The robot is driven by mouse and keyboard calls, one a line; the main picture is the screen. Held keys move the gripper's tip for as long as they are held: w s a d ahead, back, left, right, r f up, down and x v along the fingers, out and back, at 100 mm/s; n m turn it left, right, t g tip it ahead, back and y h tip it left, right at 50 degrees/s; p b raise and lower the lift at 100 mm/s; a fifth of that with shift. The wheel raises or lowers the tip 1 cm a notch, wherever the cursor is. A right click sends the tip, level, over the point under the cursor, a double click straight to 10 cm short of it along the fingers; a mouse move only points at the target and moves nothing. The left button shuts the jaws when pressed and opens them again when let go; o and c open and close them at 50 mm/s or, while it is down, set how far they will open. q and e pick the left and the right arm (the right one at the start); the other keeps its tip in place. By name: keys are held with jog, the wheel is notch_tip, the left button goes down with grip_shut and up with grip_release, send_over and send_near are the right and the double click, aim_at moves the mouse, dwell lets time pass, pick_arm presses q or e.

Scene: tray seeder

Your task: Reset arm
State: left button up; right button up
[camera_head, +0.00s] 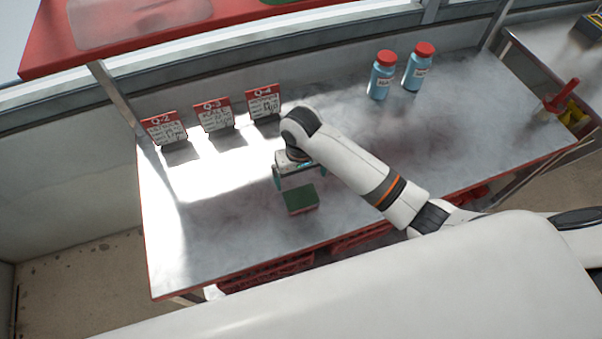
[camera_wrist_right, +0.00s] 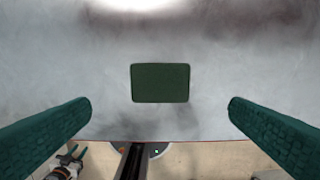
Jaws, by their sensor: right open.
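My right gripper (camera_head: 293,178) reaches over the table from the right in the head view. Its two green-padded fingers are spread wide with nothing between them, as the right wrist view (camera_wrist_right: 160,110) also shows. A small dark green block (camera_head: 301,199) lies flat on the table just in front of the gripper, apart from the fingers. In the right wrist view the block (camera_wrist_right: 160,83) sits centred beyond the fingertips. My left gripper is not in the head view. A gripper that may be the left one shows small at the bottom left of the right wrist view (camera_wrist_right: 68,163).
The grey metal table (camera_head: 220,245) has a red edge. Three sign cards stand at its back left, one being a card marked Q-2 (camera_head: 163,128). Two blue bottles with red caps (camera_head: 381,76) stand at the back right. The table's front left is clear.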

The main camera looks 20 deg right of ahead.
jog(key=shift+r, duration=0.1)
dwell(0.5)
jog(key=s+n+t+y, duration=0.1)
jog(key=s+t+y, duration=0.1)
jog(key=s, duration=0.8)
jog(key=s+d+r+t+h, duration=0.1)
jog(key=s+d+r, duration=0.1)
jog(key=s+d, duration=0.25)
jog(key=s+d+r+t+h, duration=0.1)
jog(key=s+d+r, duration=0.2)
jog(key=s, duration=0.3)
notch_tip(320, 180, down, 30)
jog(key=g+b, duration=0.2)
jog(key=b, duration=0.1)
jog(key=s+d+f+n+g+b, duration=0.1)
jog(key=s+d+f+b, duration=0.1)
jog(key=s+f, duration=1.5)
jog(key=shift+d+f, duration=0.35)
jog(key=shift+f, duration=0.05)
